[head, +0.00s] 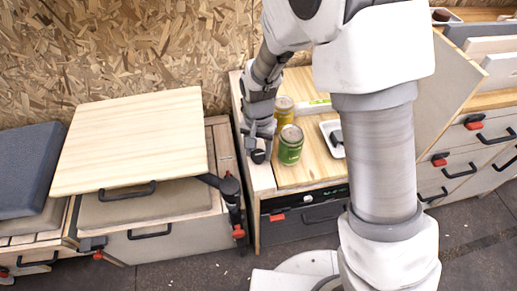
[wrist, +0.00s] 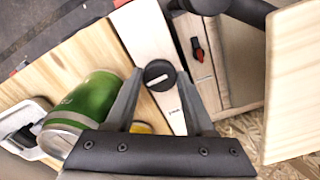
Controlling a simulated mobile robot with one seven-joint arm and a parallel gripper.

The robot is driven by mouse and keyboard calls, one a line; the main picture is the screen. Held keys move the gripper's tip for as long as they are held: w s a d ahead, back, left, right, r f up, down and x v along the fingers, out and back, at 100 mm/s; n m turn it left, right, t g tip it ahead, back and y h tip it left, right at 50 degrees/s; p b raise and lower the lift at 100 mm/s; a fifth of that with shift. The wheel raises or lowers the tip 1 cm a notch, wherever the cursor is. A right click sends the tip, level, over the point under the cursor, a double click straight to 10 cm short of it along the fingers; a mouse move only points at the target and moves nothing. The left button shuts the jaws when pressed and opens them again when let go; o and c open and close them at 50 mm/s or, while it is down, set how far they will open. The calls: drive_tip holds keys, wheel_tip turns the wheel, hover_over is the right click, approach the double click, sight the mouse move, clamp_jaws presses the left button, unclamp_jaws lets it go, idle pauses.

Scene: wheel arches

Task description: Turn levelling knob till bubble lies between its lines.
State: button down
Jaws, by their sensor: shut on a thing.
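The levelling knob (wrist: 158,74) is a round black knob with a pale line across its top. In the wrist view it lies between the two fingertips of my gripper (wrist: 160,82), which is shut on it. In the head view my gripper (head: 260,148) points down at the left edge of the wooden worktop, with the dark knob (head: 258,156) at its tips. A pale strip with a green part (head: 314,106), perhaps the level, lies behind the cans. Its bubble and lines are too small to make out.
A green can (head: 290,145) stands close right of my gripper, with a yellow can (head: 284,110) behind it. A white tray (head: 328,128) holds a dark item farther right. A raised wooden lid (head: 130,140) stands to the left.

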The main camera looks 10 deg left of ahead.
sight(260, 155)
idle(0.4)
drive_tip(key=shift+c, duration=1.3)
unclamp_jaws()
wheel_tip(260, 155, up, 18)
drive_tip(key=p, duration=0.4)
drive_tip(key=shift+f+p, duration=0.25)
drive_tip(key=shift+p, duration=0.05)
drive_tip(key=s+d+r+t+p, duration=0.2)
drive_tip(key=s+d+r+p, duration=0.2)
drive_tip(key=r, duration=0.4)
drive_tip(key=s+d+r+n+t+p, duration=0.1)
drive_tip(key=s+d+r+p, duration=0.2)
drive_tip(key=s+d+r, duration=0.3)
drive_tip(key=s+d+r+n+t+p, duration=0.1)
drive_tip(key=s+d+r+p, duration=0.3)
drive_tip(key=d+r, duration=0.5)
drive_tip(key=shift+s+d+r+t+p, duration=0.25)
drive_tip(key=shift+s+r+t, duration=0.2)
drive_tip(key=shift+r+t, duration=0.45)
